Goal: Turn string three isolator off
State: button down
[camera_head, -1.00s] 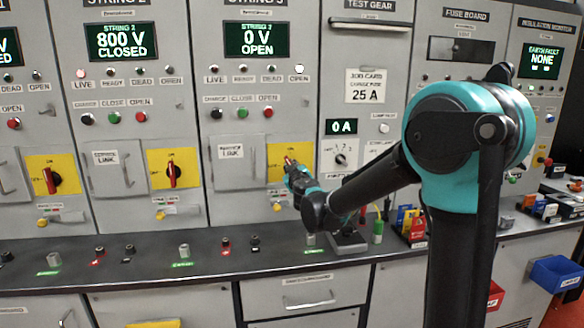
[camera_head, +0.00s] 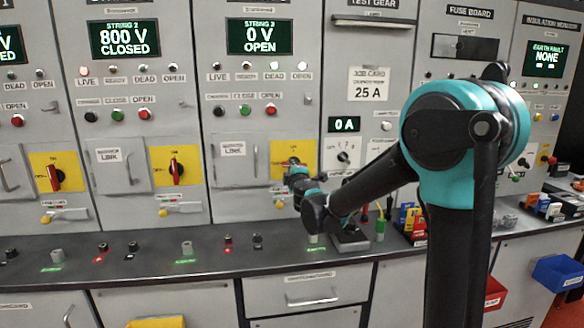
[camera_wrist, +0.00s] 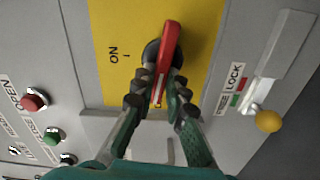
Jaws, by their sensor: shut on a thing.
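The string three cabinet's display (camera_head: 259,36) reads 0 V OPEN. Its isolator sits on a yellow plate (camera_head: 278,161) at the lower right of that cabinet, largely hidden by my gripper (camera_head: 296,175). In the wrist view the red isolator handle (camera_wrist: 171,42) runs nearly upright in the picture, tilted slightly. An ON mark (camera_wrist: 113,55) shows to its left on the yellow plate. My gripper (camera_wrist: 161,84) is shut on the lower part of the handle, one finger on each side. The handle's exact angle is hard to tell in the head view.
A lock lever with a yellow knob (camera_wrist: 268,121) is beside the plate, close to my gripper. String two's isolator (camera_head: 176,172) and the test gear knob (camera_head: 343,157) are on either side. A desk ledge (camera_head: 215,250) with several sockets runs below.

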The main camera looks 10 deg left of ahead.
jog(key=shift+f+n, duration=0.1)
jog(key=shift+n, duration=0.7)
jog(key=c, duration=1.5)
grip_release()
jog(key=shift+c, duration=0.2)
jog(key=v, duration=1.2)
